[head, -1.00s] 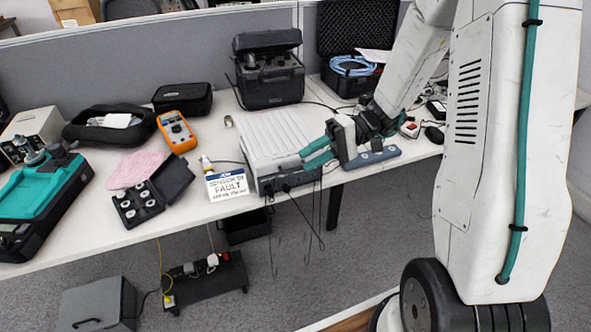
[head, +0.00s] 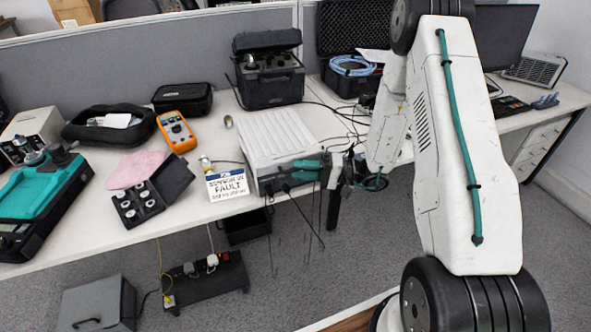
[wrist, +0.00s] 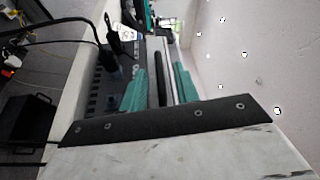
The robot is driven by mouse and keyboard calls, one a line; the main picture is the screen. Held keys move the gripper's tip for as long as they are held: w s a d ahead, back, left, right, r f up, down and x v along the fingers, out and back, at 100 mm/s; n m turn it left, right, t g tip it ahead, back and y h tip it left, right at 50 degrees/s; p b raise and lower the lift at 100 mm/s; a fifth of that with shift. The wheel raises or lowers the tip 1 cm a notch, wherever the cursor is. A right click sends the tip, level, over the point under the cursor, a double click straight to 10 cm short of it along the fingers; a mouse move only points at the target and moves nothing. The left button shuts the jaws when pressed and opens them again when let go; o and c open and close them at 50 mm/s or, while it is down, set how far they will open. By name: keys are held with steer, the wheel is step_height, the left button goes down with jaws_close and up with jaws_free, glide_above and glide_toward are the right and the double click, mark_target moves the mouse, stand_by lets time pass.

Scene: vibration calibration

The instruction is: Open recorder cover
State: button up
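The recorder (head: 275,138) is a pale grey ribbed box with a dark front face (head: 270,184), standing at the table's front edge. Its cover looks closed in the head view. My gripper (head: 296,169) is at the right part of that front face, its teal fingers pointing left, one above the other. In the wrist view, my gripper (wrist: 160,72) has its two teal fingers apart, with a dark bar (wrist: 160,78) and a pale edge showing between them. I cannot tell whether the fingers touch the bar. Dark plugs and cables (wrist: 108,62) sit beside the fingers.
A fault sign (head: 227,185) and small bottle stand left of the recorder. An orange multimeter (head: 176,131) and black case (head: 268,75) lie behind. Cables hang from the recorder's front over the table edge.

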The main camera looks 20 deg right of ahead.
steer(key=shift+x, duration=0.95)
jaws_close()
steer(key=shift+r, duration=0.1)
